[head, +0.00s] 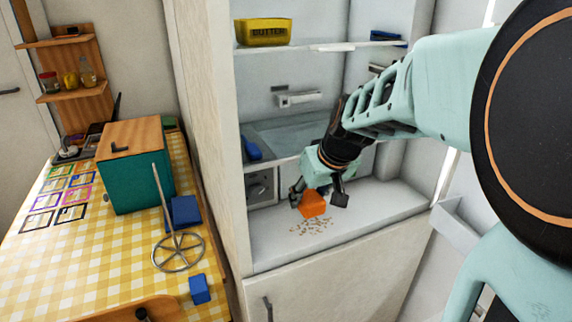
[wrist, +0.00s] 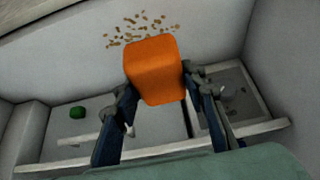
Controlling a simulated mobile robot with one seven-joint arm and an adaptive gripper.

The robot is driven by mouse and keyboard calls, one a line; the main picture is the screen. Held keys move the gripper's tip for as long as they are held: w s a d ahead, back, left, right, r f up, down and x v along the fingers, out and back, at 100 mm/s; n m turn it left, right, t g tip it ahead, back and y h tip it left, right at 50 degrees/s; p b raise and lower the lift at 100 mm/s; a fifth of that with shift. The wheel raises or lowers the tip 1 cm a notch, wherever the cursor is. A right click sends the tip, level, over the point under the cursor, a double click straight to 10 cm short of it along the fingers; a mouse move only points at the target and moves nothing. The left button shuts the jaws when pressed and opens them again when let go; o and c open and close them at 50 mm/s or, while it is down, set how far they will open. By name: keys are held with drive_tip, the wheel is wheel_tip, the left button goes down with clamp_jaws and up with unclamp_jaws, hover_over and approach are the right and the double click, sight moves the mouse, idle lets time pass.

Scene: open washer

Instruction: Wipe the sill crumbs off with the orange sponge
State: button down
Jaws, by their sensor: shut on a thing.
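The orange sponge (head: 312,204) is held between the fingers of my gripper (head: 319,195), inside the open fridge-like cabinet. In the wrist view the sponge (wrist: 156,70) sits between both fingertips of the gripper (wrist: 157,82). The crumbs (head: 311,226) lie in a loose patch on the pale sill (head: 375,212), just in front of the sponge. In the wrist view the crumbs (wrist: 146,27) spread beyond the sponge's upper edge. I cannot tell whether the sponge touches the sill.
Above are a shelf with a yellow butter tub (head: 263,32) and a lower shelf with a blue item (head: 251,147). The cabinet's left side wall (head: 207,130) stands between the sill and a checkered table (head: 110,250) holding a teal box (head: 138,180). The sill's right part is clear.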

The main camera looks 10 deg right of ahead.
sight(325, 217)
wheel_tip(325, 217, down, 6)
drive_tip(key=b, duration=0.5)
drive_tip(key=shift+b, duration=0.4)
drive_tip(key=d, duration=0.1)
drive_tip(key=w+d, duration=0.1)
drive_tip(key=d, duration=0.2)
drive_tip(key=shift+w+d+r+b, duration=0.25)
drive_tip(key=shift+d+b, duration=0.05)
drive_tip(key=shift+b, duration=0.1)
drive_tip(key=shift+w+d, duration=0.25)
drive_tip(key=shift+d, duration=0.6)
drive_tip(key=shift+f+b, duration=0.8)
drive_tip(key=shift+b, duration=0.3)
drive_tip(key=shift+s+a+r, duration=0.1)
drive_tip(key=shift+s+a, duration=0.25)
drive_tip(key=shift+a, duration=0.7)
drive_tip(key=shift+s+a+r, duration=0.1)
drive_tip(key=shift+s+a, duration=0.2)
drive_tip(key=shift+a, duration=0.75)
drive_tip(key=shift+s+a, duration=0.35)
drive_tip(key=shift+a, duration=0.7)
drive_tip(key=shift+d, duration=0.1)
